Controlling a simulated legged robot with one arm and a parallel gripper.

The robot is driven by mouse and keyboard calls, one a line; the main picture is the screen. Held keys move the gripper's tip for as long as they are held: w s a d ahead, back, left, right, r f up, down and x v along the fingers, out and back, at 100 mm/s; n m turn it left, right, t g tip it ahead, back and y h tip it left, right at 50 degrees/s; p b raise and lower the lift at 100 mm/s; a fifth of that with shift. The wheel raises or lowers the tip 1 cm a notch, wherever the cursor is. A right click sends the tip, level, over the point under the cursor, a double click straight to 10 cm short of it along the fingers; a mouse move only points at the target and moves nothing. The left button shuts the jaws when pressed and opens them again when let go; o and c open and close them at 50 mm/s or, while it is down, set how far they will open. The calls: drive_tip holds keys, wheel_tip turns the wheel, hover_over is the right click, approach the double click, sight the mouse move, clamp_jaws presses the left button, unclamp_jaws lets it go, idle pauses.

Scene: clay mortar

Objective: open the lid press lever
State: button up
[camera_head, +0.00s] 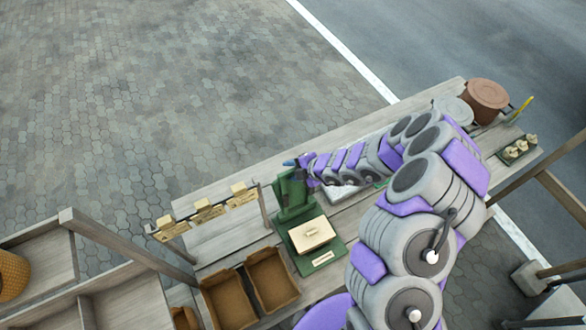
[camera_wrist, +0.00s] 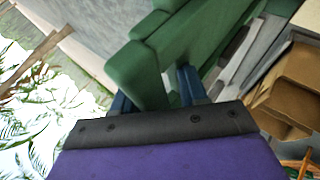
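The green press (camera_head: 296,208) stands on the wooden bench, its upright back part beside my gripper. A cream block (camera_head: 312,235) sits on its front. In the wrist view a thick green bar of the press (camera_wrist: 140,75) runs down between the blue fingers of my gripper (camera_wrist: 155,95). The fingers are apart, one on each side of the bar; I cannot tell whether they touch it. In the head view my gripper (camera_head: 299,164) is at the top of the press, and my arm comes in from the right. I cannot make out the lever clearly from the rest of the green body.
Brown boxes (camera_head: 228,300) stand on the bench at the front left. A rack with cream blocks (camera_head: 207,210) stands left of the press. A brown pot (camera_head: 486,97) and a green tray (camera_head: 518,150) are at the far right. The paving behind is clear.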

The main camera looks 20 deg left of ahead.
drive_tip(key=shift+s+r, duration=0.1)
drive_tip(key=p+v, duration=0.1)
drive_tip(key=v, duration=1.6)
drive_tip(key=s+d+r+n+g+h+b, duration=0.15)
drive_tip(key=s+n+b, duration=0.4)
drive_tip(key=n, duration=0.55)
drive_tip(key=s+d+r+n+g+y+b, duration=0.1)
drive_tip(key=s+r+n+b, duration=0.1)
drive_tip(key=s+n+b, duration=0.6)
drive_tip(key=s+d+f+n+h+b, duration=0.3)
drive_tip(key=s+d+n+h+b, duration=0.1)
drive_tip(key=d+n, duration=0.6)
drive_tip(key=s+d+f+n+h+b, duration=0.3)
drive_tip(key=s+d+n+h+b, duration=0.2)
drive_tip(key=s+d+n, duration=0.4)
drive_tip(key=d+n+b, duration=0.1)
drive_tip(key=n, duration=0.2)
drive_tip(key=shift+d+f+n, duration=0.35)
drive_tip(key=shift+f+n, duration=0.05)
